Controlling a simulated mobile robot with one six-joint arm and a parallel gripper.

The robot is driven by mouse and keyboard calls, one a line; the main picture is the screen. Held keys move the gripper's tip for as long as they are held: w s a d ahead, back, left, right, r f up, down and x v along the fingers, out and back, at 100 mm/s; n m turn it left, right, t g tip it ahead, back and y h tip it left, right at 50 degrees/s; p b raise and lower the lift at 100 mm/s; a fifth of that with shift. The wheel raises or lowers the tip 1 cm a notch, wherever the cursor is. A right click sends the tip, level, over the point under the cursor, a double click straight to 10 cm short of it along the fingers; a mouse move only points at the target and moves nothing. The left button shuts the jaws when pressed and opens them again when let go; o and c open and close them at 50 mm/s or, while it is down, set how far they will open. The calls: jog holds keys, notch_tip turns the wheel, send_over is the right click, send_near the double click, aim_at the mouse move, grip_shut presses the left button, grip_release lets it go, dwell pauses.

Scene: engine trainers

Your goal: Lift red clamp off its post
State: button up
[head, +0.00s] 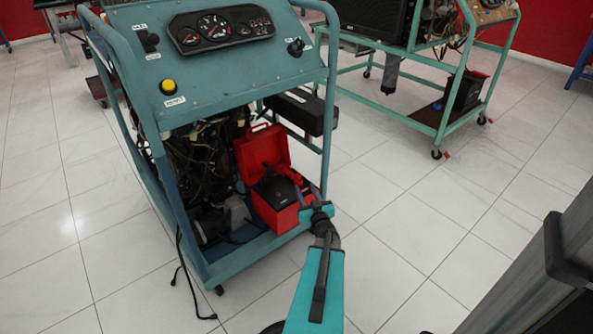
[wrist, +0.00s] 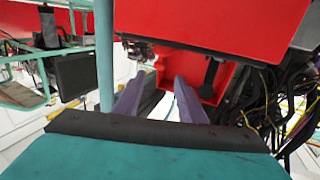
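An open red box (head: 279,216) with its lid (head: 262,150) raised stands on the lower frame of the near trainer. A dark object (head: 274,188) sits inside it. I cannot pick out the red clamp or its post in either view. My gripper (head: 308,191) is at the box's right edge in the head view. In the wrist view its two purple-grey fingers (wrist: 159,95) are apart with nothing seen between them. Red surfaces of the box (wrist: 215,28) fill the top of that view, and a dark piece (wrist: 209,76) shows right of the fingers.
The near trainer's blue-green frame (head: 326,110) rises beside my gripper. Engine wiring (head: 200,150) is packed left of the box, and also shows at right in the wrist view (wrist: 265,90). A second trainer (head: 430,115) stands at back right. Tiled floor between is clear.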

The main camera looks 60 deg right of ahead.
aim_at(292, 174)
jog(key=shift+b+x, duration=1.85)
jog(key=shift+x, duration=5)
grip_shut()
